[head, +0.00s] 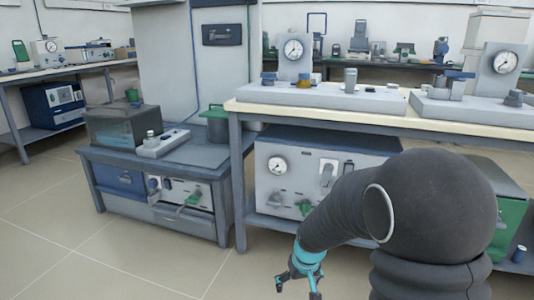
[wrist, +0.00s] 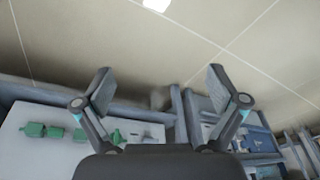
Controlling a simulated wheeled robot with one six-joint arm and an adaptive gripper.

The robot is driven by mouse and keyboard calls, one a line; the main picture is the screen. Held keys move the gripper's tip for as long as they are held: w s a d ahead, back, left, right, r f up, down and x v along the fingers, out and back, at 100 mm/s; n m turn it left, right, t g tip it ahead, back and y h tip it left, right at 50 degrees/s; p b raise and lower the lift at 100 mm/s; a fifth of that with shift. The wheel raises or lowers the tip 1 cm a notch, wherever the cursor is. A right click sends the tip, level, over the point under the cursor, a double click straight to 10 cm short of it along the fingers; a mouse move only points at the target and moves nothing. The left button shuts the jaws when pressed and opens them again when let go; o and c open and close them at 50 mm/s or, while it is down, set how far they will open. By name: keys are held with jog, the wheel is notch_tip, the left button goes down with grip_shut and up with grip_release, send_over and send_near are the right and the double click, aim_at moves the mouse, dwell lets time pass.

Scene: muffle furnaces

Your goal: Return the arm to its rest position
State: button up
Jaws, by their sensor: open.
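My gripper (head: 297,281) hangs at the end of my dark arm at the bottom centre of the head view, above the floor and in front of the bench. In the wrist view my gripper (wrist: 158,88) shows two fingers spread wide apart with nothing between them. My arm bends from the lower right of the head view down to the gripper. The fingertips are apart from any furniture in the wrist view, with floor seen past them.
A bench (head: 236,158) with a gauge-fronted grey unit (head: 293,172) beneath stands behind my gripper. A low cabinet (head: 225,193) stands left of it. Tiled floor (head: 60,245) is clear at front left.

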jog(key=s+d+r+m+t+p, duration=0.1)
jog(key=s+d+r+p, duration=0.2)
jog(key=s+r, duration=0.8)
jog(key=s+d+r+m+t+h+p, duration=0.1)
jog(key=s+d+r+p, duration=0.3)
jog(key=s+r, duration=0.8)
notch_tip(320, 180, up, 5)
jog(key=shift+s+d+r+m+t, duration=0.1)
jog(key=shift+s+d+m+t, duration=0.15)
jog(key=shift+t, duration=0.35)
